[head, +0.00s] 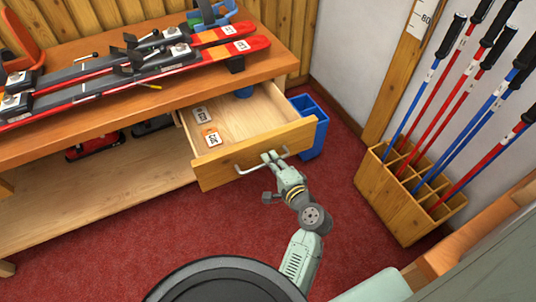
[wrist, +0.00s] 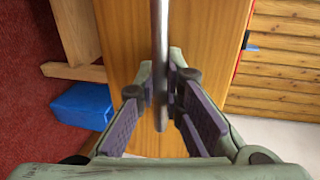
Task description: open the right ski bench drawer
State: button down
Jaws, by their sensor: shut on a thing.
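The right ski bench drawer (head: 250,112) stands pulled well out from under the wooden bench top (head: 120,108) in the head view. Two small number cards (head: 212,138) lie inside it, with a blue object (head: 244,92) at the back. My gripper (head: 271,156) is at the drawer's front, shut on the metal bar handle (head: 244,170). In the wrist view the handle (wrist: 160,45) runs between the fingers of my gripper (wrist: 158,92), over the wooden bench parts. The gripper hides part of the handle.
A blue bin (head: 312,128) stands on the red carpet just right of the drawer. A wooden rack (head: 400,200) of ski poles stands at the right by the wall. Skis (head: 150,65) lie on the bench top. Carpet in front of the bench's left side is clear.

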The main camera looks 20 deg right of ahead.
jog(key=shift+v, duration=0.9)
jog(key=shift+f, duration=0.2)
jog(key=c, duration=2)
grip_release()
jog(key=shift+r, duration=0.1)
